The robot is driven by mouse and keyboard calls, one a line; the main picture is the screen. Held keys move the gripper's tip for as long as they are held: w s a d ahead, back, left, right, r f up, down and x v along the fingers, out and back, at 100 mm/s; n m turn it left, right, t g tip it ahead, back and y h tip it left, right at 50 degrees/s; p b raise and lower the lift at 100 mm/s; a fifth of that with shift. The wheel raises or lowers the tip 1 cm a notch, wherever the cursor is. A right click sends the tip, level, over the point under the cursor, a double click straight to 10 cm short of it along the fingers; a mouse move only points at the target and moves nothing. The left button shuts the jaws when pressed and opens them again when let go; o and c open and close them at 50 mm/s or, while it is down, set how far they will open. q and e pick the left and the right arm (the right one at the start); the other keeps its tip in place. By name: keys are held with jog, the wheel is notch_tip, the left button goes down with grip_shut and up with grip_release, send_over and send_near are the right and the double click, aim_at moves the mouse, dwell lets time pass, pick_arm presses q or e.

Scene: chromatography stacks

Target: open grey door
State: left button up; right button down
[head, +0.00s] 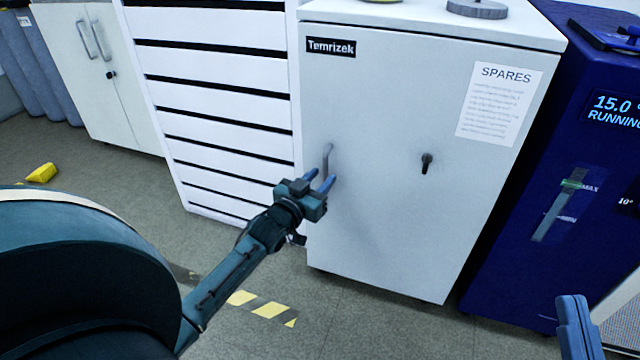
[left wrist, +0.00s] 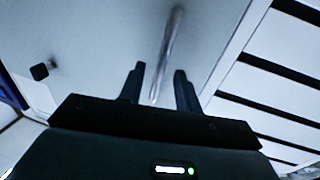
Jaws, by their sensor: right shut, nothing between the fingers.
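The grey door (head: 390,120) is the front of a cabinet labelled "Temrizek", with a "SPARES" sheet on it, and looks closed. A slim grey upright handle (head: 327,155) is near its left edge. My left gripper (head: 319,179) is open at the handle's lower part. In the left wrist view the handle (left wrist: 168,50) runs down towards the gap between the open fingers (left wrist: 159,82), which are not closed on it. Whether they touch it, I cannot tell. My right gripper (head: 575,318) is shut and empty at the lower right, partly out of frame.
A black latch (head: 427,162) sticks out of the door's middle. A white drawer unit (head: 215,100) stands close on the left, a dark blue machine (head: 545,190) on the right. A yellow object (head: 42,173) lies on the floor at far left. Floor in front of the cabinet is clear.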

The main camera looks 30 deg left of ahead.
pick_arm(q)
jog(key=shift+w, duration=0.2)
grip_shut()
dwell(0.3)
